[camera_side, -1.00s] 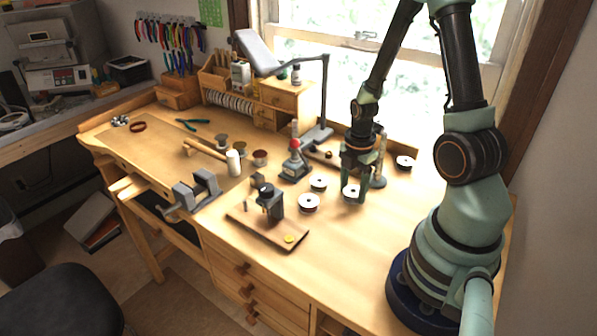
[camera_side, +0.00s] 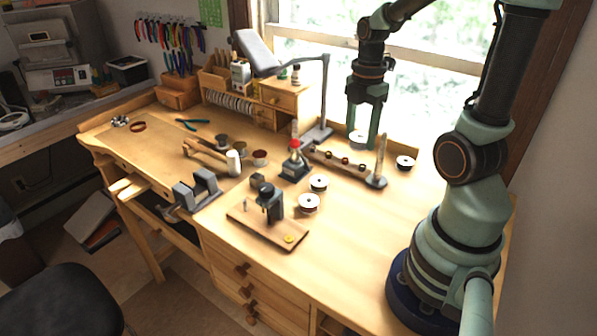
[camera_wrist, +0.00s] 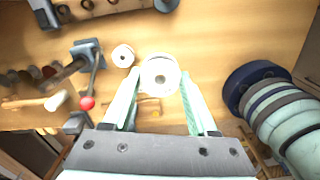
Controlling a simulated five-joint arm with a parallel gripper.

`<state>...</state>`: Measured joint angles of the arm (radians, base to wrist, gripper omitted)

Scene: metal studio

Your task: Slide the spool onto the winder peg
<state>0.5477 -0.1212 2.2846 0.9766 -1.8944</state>
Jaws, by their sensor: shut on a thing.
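My gripper (camera_side: 362,140) is shut on a white spool (camera_side: 358,136), held well above the bench near the window. In the wrist view the spool (camera_wrist: 166,66) sits between my fingertips (camera_wrist: 159,82), its flat round face with a dark centre hole towards the camera. The winder appears to be the dark device (camera_side: 270,202) on a wooden board (camera_side: 275,232), left of and nearer the side camera than my gripper. A small upright post (camera_side: 246,205) stands on that board; I cannot tell whether it is the winder peg.
A red-knobbed press (camera_side: 295,160) and a rack with an upright post (camera_side: 381,160) stand behind. The bench's right front is clear.

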